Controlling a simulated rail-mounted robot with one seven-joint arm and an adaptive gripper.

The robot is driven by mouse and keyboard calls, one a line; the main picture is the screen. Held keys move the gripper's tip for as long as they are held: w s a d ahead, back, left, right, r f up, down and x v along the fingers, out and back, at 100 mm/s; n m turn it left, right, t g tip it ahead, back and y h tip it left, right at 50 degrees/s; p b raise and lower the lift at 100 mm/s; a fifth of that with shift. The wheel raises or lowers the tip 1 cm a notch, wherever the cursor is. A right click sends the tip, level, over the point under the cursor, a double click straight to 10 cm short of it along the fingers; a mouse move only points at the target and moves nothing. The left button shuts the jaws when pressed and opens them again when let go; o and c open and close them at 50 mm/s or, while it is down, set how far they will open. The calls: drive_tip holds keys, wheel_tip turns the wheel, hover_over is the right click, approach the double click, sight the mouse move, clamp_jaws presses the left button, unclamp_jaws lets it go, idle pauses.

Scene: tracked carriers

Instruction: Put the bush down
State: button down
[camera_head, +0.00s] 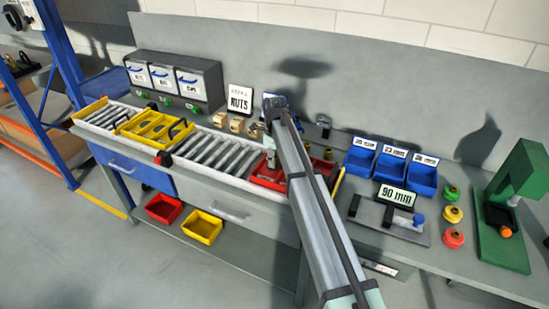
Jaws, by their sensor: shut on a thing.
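My gripper (271,150) hangs below the far end of my arm, over the left part of the red carrier (262,182) on the roller track. It is small in the view and partly hidden by my arm. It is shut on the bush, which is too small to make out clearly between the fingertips. The red carrier has compartments, and my arm covers its middle. I cannot tell whether the bush touches the carrier. Several tan bushes or blocks (237,124) stand on the bench behind the rollers.
A yellow carrier (128,126) sits on the rollers (212,151) at left. Blue labelled bins (360,160), a 90 mm gauge (396,196), colored knobs (452,215) and a green press (507,225) stand at right. A drawer cabinet (200,88) stands behind. The rollers between the carriers are clear.

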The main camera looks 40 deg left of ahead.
drive_tip(key=shift+f, duration=0.1)
drive_tip(key=c, duration=0.8)
unclamp_jaws()
wheel_tip(320, 180, up, 12)
drive_tip(key=b, duration=0.2)
drive_tip(key=shift+b, duration=0.4)
